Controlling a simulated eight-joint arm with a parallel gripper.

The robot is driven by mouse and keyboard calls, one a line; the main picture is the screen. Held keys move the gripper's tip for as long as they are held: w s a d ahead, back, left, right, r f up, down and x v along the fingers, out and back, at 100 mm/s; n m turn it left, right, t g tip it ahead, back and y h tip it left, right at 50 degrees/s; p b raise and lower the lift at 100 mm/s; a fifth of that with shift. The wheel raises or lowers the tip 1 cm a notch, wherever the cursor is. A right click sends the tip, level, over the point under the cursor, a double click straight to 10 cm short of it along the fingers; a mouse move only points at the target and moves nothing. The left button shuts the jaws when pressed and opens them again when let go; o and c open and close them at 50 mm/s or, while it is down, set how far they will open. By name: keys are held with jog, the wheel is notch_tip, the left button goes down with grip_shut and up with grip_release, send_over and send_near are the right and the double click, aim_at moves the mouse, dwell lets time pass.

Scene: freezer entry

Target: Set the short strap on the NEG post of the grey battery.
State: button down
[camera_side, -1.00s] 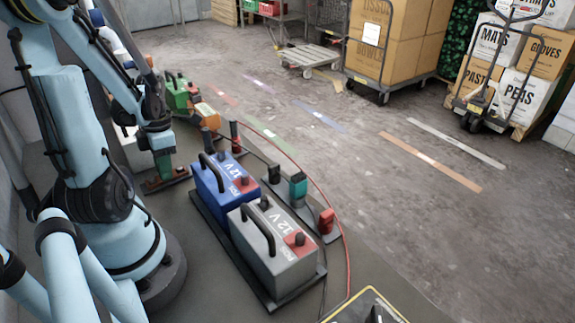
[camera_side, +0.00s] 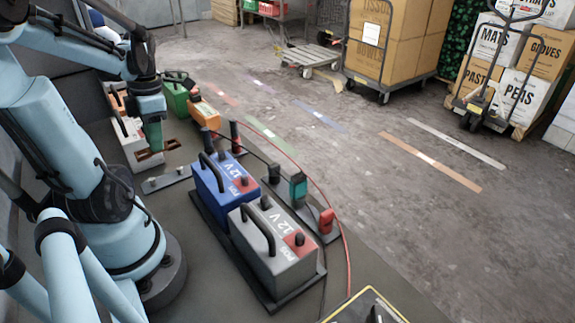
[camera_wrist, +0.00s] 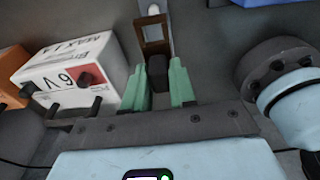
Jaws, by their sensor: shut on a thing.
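The grey 12 V battery (camera_side: 270,262) stands at the front of a dark tray in the side view. It has a black handle, a red POS post (camera_side: 297,240) and a dark post (camera_side: 265,202) at the other end, which I take as NEG. Both post tops look bare. My gripper (camera_side: 152,138) is up and left of it, beyond the blue battery. Its green fingers (camera_wrist: 162,85) are shut on the dark block of the short strap (camera_wrist: 157,70). The strap's brown bar (camera_side: 150,158) hangs above the floor plate.
The blue 12 V battery (camera_side: 212,190) stands directly beside the grey one. Teal (camera_side: 298,188) and red (camera_side: 326,222) clamps stand to their right, with cables curving past. A white 6 V battery (camera_wrist: 70,72) is close left of my gripper in the wrist view. A grey plate (camera_side: 170,178) lies below.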

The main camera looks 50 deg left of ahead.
jog(key=shift+r, duration=2.75)
jog(key=w+d+m+y, duration=0.1)
jog(key=w+d+m, duration=0.7)
jog(key=w+d, duration=0.15)
jog(key=w+d+r+m+t, duration=0.1)
jog(key=d+m, duration=0.9)
jog(key=d, duration=0.5)
jog(key=shift+d+r, duration=0.25)
jog(key=shift+r, duration=0.1)
jog(key=shift+w+f, duration=0.1)
jog(key=shift+f, duration=1.9)
jog(key=shift+f, duration=1.4)
